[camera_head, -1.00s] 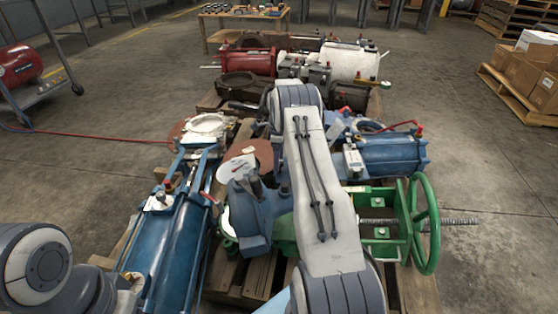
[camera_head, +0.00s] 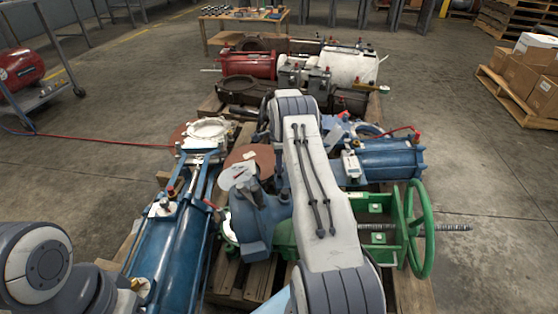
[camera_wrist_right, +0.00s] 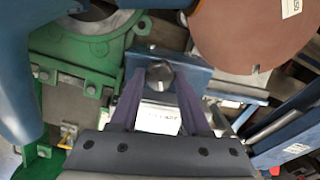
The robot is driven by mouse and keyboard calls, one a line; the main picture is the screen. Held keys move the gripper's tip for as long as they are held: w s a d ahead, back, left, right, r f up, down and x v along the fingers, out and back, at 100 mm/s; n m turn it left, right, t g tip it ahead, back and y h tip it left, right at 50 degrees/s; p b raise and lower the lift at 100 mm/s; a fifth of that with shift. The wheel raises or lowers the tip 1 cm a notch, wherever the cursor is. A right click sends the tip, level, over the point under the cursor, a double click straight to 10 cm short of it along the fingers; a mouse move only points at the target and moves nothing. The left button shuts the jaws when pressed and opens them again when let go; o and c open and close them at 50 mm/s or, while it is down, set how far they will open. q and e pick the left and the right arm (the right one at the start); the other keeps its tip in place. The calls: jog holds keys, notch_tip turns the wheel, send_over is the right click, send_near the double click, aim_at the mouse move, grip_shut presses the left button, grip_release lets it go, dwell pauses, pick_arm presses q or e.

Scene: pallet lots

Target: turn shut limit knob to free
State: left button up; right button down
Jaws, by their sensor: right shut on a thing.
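The limit knob (camera_wrist_right: 160,73) is a small, dark round knob on a blue-grey bracket in the right wrist view. My right gripper (camera_wrist_right: 160,82) has its two dark purple fingers on either side of it and is shut on it. A white label plate shows between the fingers, below the knob. The knob's marks are too small to read. In the head view my right arm crosses the pallet and hides the knob and most of the gripper. My left arm shows at the lower left; its gripper is not in view.
A green flange (camera_wrist_right: 85,55) and a rust-brown disc (camera_wrist_right: 255,30) lie close to the right gripper.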

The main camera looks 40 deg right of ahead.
jog(key=n+p, duration=0.1)
jog(key=n, duration=0.5)
jog(key=shift+w+n+g, duration=0.1)
jog(key=shift+n+g, duration=0.2)
jog(key=n, duration=1)
jog(key=shift+w+g, duration=0.1)
jog(key=shift+g, duration=0.2)
jog(key=n, duration=0.2)
jog(key=shift+a+n+h, duration=0.1)
jog(key=shift+n+h, duration=0.2)
jog(key=n+p, duration=0.1)
jog(key=n, duration=0.5)
jog(key=shift+h, duration=0.3)
jog(key=n+p, duration=0.1)
jog(key=n, duration=0.2)
jog(key=shift+a+n, duration=0.1)
jog(key=shift+n, duration=0.3)
jog(key=shift+n+h+p, duration=0.3)
jog(key=shift+n+p, duration=0.2)
jog(key=shift+n, duration=1.4)
